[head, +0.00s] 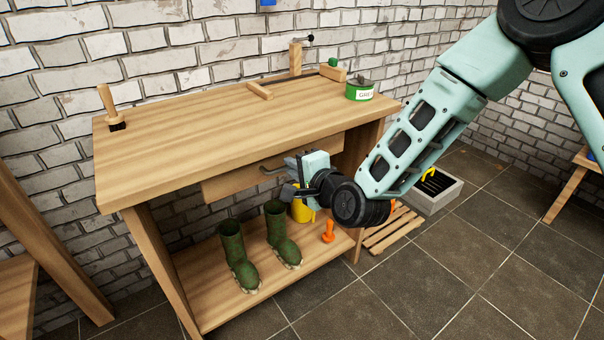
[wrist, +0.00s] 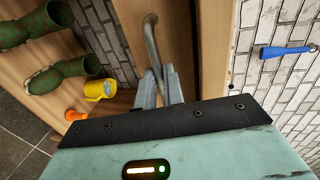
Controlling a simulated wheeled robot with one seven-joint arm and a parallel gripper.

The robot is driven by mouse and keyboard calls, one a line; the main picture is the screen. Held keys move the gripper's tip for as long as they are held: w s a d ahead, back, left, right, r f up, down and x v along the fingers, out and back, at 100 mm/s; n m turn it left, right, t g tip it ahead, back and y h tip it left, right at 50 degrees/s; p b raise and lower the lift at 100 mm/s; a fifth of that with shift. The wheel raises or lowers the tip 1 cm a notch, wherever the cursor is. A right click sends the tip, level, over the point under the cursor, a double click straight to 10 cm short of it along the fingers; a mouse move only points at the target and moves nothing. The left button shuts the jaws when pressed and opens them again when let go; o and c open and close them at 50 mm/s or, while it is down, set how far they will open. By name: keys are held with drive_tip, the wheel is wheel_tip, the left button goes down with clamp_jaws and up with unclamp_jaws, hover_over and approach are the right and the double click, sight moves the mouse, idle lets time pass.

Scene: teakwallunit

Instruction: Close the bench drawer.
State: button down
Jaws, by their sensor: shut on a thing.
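The wooden bench (head: 190,130) stands against the brick wall. Its drawer (head: 228,182) sits under the top, with a grey bar handle (head: 272,170) on its front. How far the drawer stands out is hard to tell in the head view. My gripper (head: 288,180) is at the right part of the handle, in front of the drawer. In the wrist view, the two grey fingers (wrist: 162,88) are closed together around the end of the handle (wrist: 151,38). My gripper hides that end of the handle and part of the drawer front.
Green boots (head: 238,258), a yellow mug (head: 302,208) and an orange object (head: 328,232) stand on the lower shelf. A green tin (head: 359,90) and a brush (head: 112,108) are on the top. The tiled floor (head: 450,265) in front is clear.

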drive_tip(key=c, duration=1.5)
unclamp_jaws()
drive_tip(key=shift+c, duration=0.2)
drive_tip(key=shift+s+d, duration=0.1)
drive_tip(key=p+v, duration=1.3)
drive_tip(key=v, duration=0.4)
drive_tip(key=shift+s, duration=0.15)
drive_tip(key=shift+d+r, duration=0.1)
